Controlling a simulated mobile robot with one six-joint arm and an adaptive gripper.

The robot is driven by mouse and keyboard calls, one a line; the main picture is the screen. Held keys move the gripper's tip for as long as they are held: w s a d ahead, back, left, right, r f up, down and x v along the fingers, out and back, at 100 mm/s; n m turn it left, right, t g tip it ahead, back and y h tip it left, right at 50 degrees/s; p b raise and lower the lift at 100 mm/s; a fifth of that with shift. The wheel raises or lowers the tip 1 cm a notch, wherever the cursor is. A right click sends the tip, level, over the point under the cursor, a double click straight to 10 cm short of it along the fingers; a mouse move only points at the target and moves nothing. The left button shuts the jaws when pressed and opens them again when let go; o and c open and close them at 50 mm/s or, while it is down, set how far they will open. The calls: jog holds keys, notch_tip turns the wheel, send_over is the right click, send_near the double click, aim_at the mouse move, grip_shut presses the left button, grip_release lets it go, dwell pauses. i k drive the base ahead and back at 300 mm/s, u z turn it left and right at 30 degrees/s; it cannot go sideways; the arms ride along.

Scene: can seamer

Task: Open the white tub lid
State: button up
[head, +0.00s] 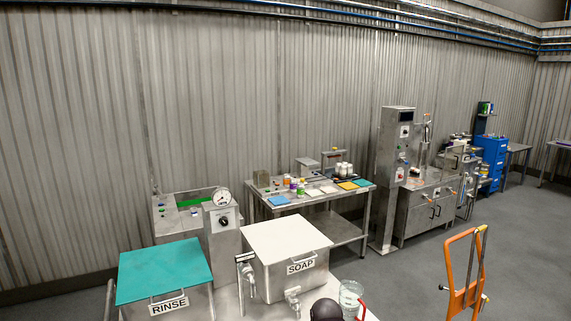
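The white lid (286,240) lies flat and closed over the steel tub marked SOAP (302,280), at the bottom centre of the head view. A small metal handle shows at the lid's front edge, above the SOAP label. The inside of the tub is hidden. I cannot make out my gripper in this view. A dark rounded shape (326,311) is cut off by the bottom edge in front of the tub; I cannot tell what it is.
A teal-lidded tub marked RINSE (165,270) stands left of the soap tub. A metal tap (246,275) is between them. A clear vessel (351,298) stands right of the soap tub. An orange hand truck (463,275) stands farther right on open floor (520,260).

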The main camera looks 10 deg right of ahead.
aim_at(275, 241)
jog(key=i, duration=0.9)
jog(key=u, duration=0.05)
